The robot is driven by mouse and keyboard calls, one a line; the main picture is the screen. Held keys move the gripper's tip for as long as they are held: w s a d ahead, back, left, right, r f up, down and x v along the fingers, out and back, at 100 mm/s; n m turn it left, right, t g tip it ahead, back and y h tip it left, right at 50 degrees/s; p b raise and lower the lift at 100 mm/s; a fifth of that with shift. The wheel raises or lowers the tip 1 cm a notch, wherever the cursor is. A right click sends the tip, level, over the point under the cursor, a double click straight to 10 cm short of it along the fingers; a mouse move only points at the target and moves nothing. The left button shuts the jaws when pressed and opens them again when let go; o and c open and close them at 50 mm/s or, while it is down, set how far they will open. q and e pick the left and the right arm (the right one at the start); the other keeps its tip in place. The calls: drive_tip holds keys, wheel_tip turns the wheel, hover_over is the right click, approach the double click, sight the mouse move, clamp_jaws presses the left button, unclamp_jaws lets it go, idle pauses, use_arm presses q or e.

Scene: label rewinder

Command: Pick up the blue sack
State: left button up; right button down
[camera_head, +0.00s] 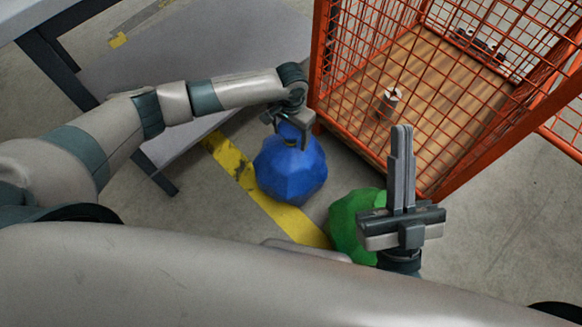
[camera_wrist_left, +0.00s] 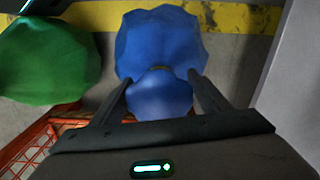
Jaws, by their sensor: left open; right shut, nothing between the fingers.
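The blue sack (camera_head: 290,172) stands on the floor in the middle of the head view, with a narrower tied top. My left gripper (camera_head: 291,140) is open at the top of the sack. In the left wrist view the open fingers of my left gripper (camera_wrist_left: 160,95) lie on either side of the sack's upper knob, and the body of the blue sack (camera_wrist_left: 160,42) bulges beyond them. Whether the fingers touch it I cannot tell. My right gripper (camera_head: 401,150) is shut and empty, pointing up in front of the green sack.
A green sack (camera_head: 352,222) is on the floor right of the blue one, partly hidden by my right gripper. An orange wire cage (camera_head: 318,60) with a wooden floor stands behind. A grey table (camera_head: 185,150) is at left. A yellow line (camera_head: 228,160) crosses the floor.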

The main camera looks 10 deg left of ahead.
use_arm(q)
drive_tip(key=shift+f, duration=0.1)
idle(0.4)
clamp_jaws()
